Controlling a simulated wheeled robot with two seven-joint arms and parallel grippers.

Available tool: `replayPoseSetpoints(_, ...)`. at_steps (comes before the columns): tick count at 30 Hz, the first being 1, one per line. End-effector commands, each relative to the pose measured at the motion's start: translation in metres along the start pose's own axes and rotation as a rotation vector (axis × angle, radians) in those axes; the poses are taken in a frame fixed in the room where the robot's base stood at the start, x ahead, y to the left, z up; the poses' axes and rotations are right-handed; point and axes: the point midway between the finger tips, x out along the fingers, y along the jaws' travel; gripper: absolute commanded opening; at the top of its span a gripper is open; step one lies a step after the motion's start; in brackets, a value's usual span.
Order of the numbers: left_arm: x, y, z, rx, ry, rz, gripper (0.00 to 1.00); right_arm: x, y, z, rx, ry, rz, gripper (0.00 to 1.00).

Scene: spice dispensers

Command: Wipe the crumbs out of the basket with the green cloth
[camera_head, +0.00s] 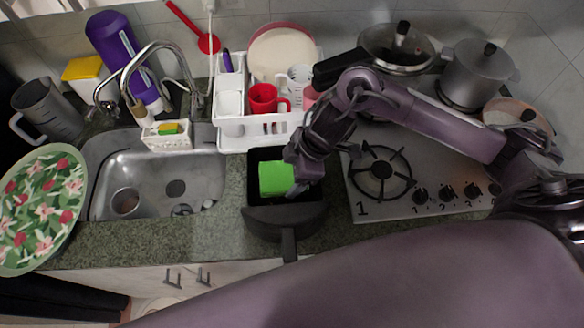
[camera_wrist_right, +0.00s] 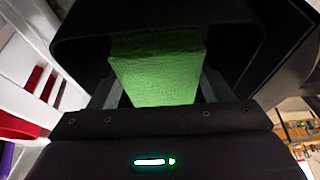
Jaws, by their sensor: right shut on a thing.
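The black basket (camera_head: 285,221) with a front handle stands on the counter between the sink and the stove. My right gripper (camera_head: 292,181) reaches down into it from the right and is shut on the green cloth (camera_head: 275,178). In the right wrist view the green cloth (camera_wrist_right: 158,78) sits between the two fingers, with the basket's dark wall (camera_wrist_right: 80,40) around it. I cannot make out any crumbs; the cloth and gripper hide much of the basket's floor. I cannot tell whether the cloth touches the floor. My left gripper is not in view.
A white dish rack (camera_head: 237,140) with a red mug (camera_head: 264,98) stands right behind the basket. The stove (camera_head: 415,165) is close on the right, with pots at its back. The sink (camera_head: 150,165) is on the left. Some counter in front of the sink is clear.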

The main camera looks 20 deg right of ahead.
Motion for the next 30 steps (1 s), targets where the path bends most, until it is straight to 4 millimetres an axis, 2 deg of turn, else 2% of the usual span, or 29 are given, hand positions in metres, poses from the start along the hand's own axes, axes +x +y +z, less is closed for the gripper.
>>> replayPoseSetpoints(3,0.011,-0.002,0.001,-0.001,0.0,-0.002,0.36,0.015,0.0,0.006,0.002,0.001,-0.001,0.49)
replayPoseSetpoints(15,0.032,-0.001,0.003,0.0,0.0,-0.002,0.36,0.048,0.0,0.02,0.0,0.0,0.0,0.49)
replayPoseSetpoints(21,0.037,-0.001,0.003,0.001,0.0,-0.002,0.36,0.056,0.0,0.023,0.001,0.0,0.0,0.49)
replayPoseSetpoints(30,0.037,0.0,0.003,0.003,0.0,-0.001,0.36,0.057,0.0,0.024,0.001,0.0,0.0,0.49)
